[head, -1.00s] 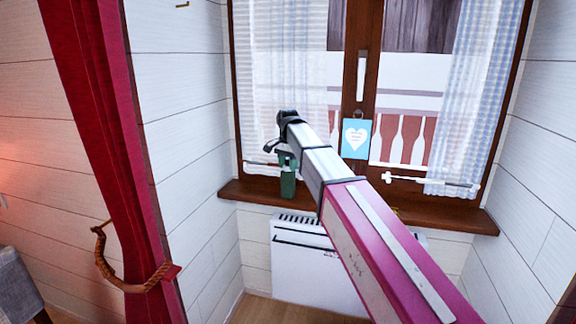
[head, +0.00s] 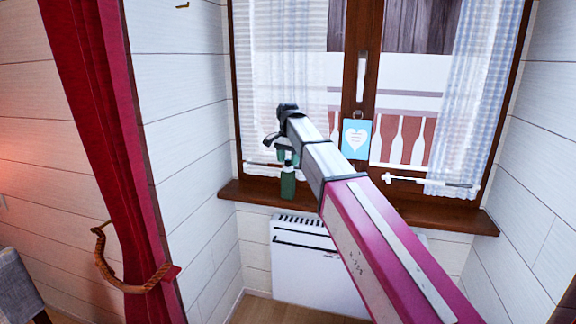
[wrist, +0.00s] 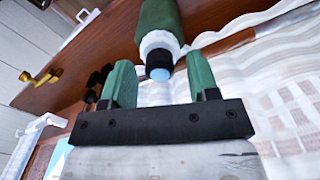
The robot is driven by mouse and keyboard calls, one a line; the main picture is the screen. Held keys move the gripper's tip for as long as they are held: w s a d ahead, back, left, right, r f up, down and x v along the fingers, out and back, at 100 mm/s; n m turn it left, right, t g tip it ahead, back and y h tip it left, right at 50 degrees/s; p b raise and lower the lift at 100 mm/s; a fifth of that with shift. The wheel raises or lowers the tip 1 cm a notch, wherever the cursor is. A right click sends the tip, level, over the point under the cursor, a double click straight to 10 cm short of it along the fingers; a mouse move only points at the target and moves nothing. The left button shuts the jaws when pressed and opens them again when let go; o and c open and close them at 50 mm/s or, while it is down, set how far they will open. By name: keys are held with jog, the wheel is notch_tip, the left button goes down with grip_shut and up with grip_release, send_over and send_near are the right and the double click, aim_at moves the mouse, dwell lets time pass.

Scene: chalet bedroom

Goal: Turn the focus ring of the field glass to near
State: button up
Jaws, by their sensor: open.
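The field glass (head: 288,186) is a small green upright tube on the window sill, seen at its left part in the head view. In the wrist view the field glass (wrist: 158,18) shows a dark green body, a white band (wrist: 160,43) and a blue end (wrist: 159,73) toward me. My gripper (wrist: 159,64) is open, with one green finger on either side of the blue end. I see no finger touching it. In the head view the arm hides part of the gripper; the ring's markings are too small to read.
The wooden sill (head: 450,217) runs below the window, with a white radiator (head: 305,262) under it. Sheer curtains hang close by. A blue heart card (head: 356,139) hangs on the window frame. A brass piece (wrist: 35,78) and dark objects (wrist: 97,82) show in the wrist view.

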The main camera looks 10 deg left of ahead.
notch_tip(320, 180, up, 8)
jog(key=shift+r, duration=0.1)
jog(key=shift+s, duration=0.1)
dwell(0.4)
